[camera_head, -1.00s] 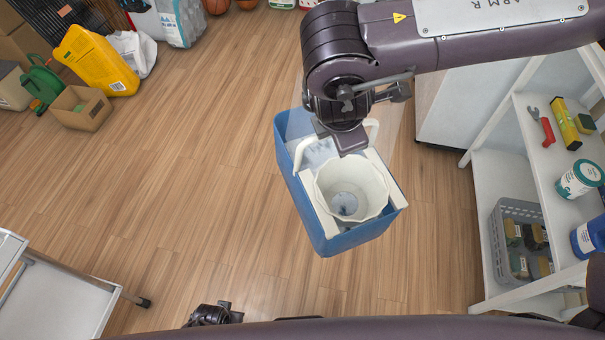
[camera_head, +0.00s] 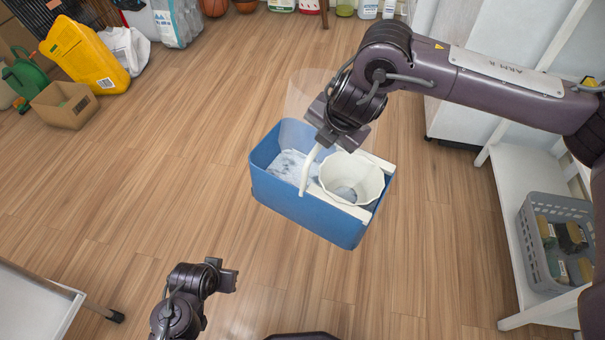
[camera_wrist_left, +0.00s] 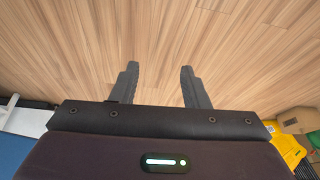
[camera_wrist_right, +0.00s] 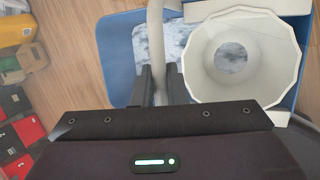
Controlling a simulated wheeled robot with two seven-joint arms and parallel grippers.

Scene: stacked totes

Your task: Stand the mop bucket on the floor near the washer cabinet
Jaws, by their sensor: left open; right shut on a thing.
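The blue mop bucket (camera_head: 305,213) with a white wringer cone (camera_head: 350,178) is upright in the middle of the head view, with greyish water inside. My right gripper (camera_head: 322,140) is shut on its white handle (camera_head: 307,170); the right wrist view shows the handle (camera_wrist_right: 155,50) between the fingers (camera_wrist_right: 160,82). I cannot tell whether the bucket's base touches the floor. A white cabinet (camera_head: 465,80), apparently the washer cabinet, stands behind and right of it. My left gripper (camera_head: 230,276) is open and empty, over bare floor in the left wrist view (camera_wrist_left: 160,68).
A white shelf rack (camera_head: 520,190) with a grey basket (camera_head: 555,240) stands at the right. A pale cart (camera_head: 35,310) is at the lower left. A yellow jug (camera_head: 85,55) and cardboard box (camera_head: 65,105) are at the upper left. Wooden floor (camera_head: 170,190) is clear left of the bucket.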

